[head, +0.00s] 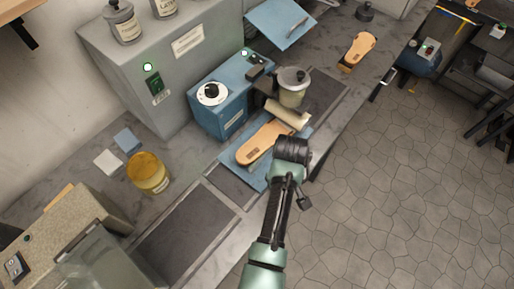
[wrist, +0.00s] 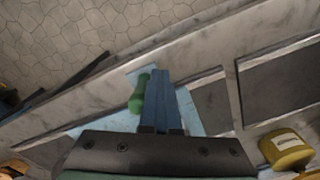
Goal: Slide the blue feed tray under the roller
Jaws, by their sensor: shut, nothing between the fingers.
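The light blue feed tray (head: 253,181) lies on the bench in the head view, with a tan sandal sole (head: 262,143) on it. The pale roller (head: 287,113) crosses beyond the sole's far end, beside the blue machine (head: 222,98). My gripper (head: 291,150) is at the tray's right side; its fingers are hidden there by my wrist. In the wrist view my gripper (wrist: 154,75) is shut and empty over the tray (wrist: 188,108). A green rounded piece (wrist: 138,95) sits just left of the fingers; I cannot tell whether they touch.
A metal pot (head: 292,88) stands behind the roller. An amber jar (head: 148,172) and small cloth squares (head: 118,150) are to the left. Dark mats (head: 187,235) lie on the bench. Another sole (head: 360,46) is at the far end. The floor at right is open.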

